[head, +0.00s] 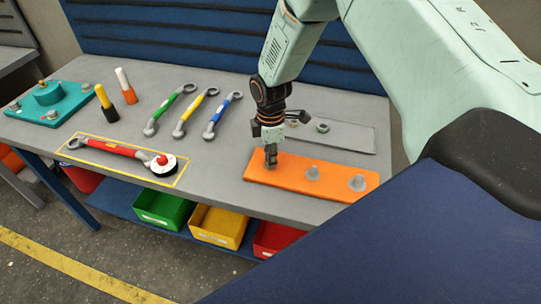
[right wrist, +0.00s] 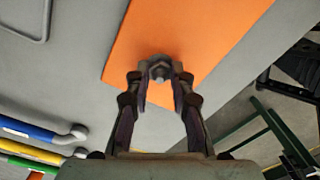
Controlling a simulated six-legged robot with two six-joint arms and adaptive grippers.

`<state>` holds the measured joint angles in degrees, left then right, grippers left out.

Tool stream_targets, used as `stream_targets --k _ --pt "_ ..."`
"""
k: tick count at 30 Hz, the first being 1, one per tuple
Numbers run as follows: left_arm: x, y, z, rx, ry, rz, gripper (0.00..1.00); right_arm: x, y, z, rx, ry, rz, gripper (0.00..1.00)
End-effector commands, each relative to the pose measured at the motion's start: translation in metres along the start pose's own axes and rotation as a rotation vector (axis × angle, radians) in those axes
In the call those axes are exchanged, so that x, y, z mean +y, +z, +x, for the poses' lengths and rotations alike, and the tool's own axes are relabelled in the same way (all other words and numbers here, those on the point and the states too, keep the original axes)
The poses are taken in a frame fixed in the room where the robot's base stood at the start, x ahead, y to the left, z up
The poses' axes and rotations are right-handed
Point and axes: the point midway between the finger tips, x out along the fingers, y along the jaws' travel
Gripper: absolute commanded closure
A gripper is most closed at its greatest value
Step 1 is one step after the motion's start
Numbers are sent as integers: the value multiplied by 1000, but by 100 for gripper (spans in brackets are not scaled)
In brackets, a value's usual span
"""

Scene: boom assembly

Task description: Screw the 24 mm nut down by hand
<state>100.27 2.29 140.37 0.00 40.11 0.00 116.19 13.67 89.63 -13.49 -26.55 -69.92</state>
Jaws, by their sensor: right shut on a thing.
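My right gripper (head: 271,163) points down at the left end of the orange plate (head: 330,184). In the right wrist view its fingertips (right wrist: 160,72) are closed around a grey hex nut (right wrist: 159,73) over that plate. The fingers hide most of the nut in the head view, and I cannot tell how far down it sits. Two more grey studs with hex parts, a middle one (head: 313,173) and a right one (head: 357,183), stand upright on the plate. My left gripper is not in view.
A grey tray (head: 350,136) with a loose nut (head: 322,127) lies behind the orange plate. Green, yellow and blue wrenches (head: 222,116) lie left of it. A red torque wrench (head: 112,147) lies in a yellow outline. A teal block (head: 47,97) stands far left.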

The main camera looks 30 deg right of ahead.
Motion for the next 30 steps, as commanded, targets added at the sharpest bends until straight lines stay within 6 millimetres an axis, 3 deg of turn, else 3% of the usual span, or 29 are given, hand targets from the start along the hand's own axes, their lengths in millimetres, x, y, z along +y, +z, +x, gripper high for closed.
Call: stream_targets --k 13,26,30 --pt "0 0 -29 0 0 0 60 -1 0 -2 0 0 459 100" --pt "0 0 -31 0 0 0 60 0 0 0 0 1 539 100" --pt "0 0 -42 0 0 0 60 -1 0 -2 -1 -1 677 100"
